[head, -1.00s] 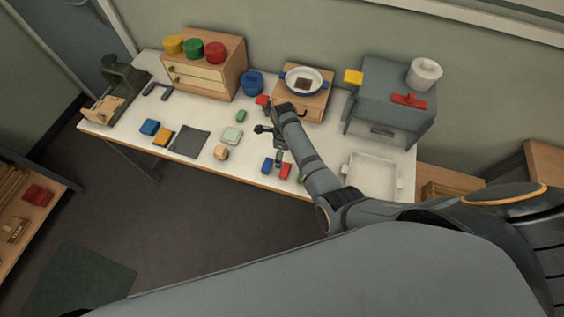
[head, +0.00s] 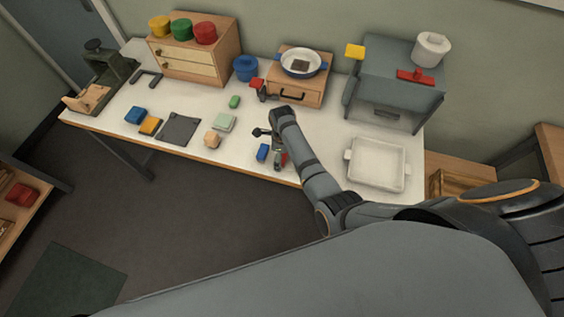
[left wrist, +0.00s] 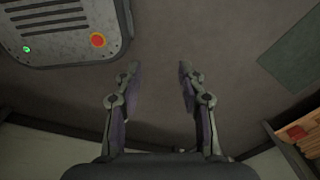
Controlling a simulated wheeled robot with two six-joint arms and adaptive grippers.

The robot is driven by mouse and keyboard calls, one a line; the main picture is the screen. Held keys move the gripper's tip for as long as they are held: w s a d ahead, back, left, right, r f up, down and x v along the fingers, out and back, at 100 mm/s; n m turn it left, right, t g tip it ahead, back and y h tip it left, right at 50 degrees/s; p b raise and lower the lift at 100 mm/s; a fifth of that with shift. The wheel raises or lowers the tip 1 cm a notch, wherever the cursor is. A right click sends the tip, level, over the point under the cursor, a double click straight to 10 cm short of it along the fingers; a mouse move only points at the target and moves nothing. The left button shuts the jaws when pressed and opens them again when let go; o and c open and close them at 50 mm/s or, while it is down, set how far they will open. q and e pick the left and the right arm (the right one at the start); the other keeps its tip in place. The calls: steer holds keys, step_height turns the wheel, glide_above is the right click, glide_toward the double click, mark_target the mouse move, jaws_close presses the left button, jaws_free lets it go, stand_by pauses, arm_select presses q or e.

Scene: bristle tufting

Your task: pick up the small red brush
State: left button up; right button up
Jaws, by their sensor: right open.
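A small red piece (head: 285,159), which may be the small red brush, lies near the front edge of the white table (head: 240,180), right of a small blue piece (head: 263,152). My right gripper and arm partly cover it, and its bristles are too small to make out. My right gripper (head: 269,146) is open and points down over these pieces; I cannot tell whether it touches them. Another small red piece (head: 257,83) lies at the back, by the blue pot. My left gripper (left wrist: 159,68) is open and empty above the floor in the left wrist view.
A white tray (head: 350,176) stands right of my right arm. At the back are a wooden drawer unit (head: 185,70), a blue pot (head: 245,69), a wooden box (head: 285,92) with a pan, and a grey machine (head: 395,90). A dark mat (head: 180,129) lies left.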

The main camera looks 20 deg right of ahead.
steer(key=shift+r, duration=0.15)
steer(key=c, duration=0.5)
steer(key=shift+c, duration=1.1)
steer(key=c, duration=0.5)
arm_select(q)
steer(key=shift+w+r, duration=0.15)
steer(key=shift+w, duration=0.75)
steer(key=shift+s, duration=0.1)
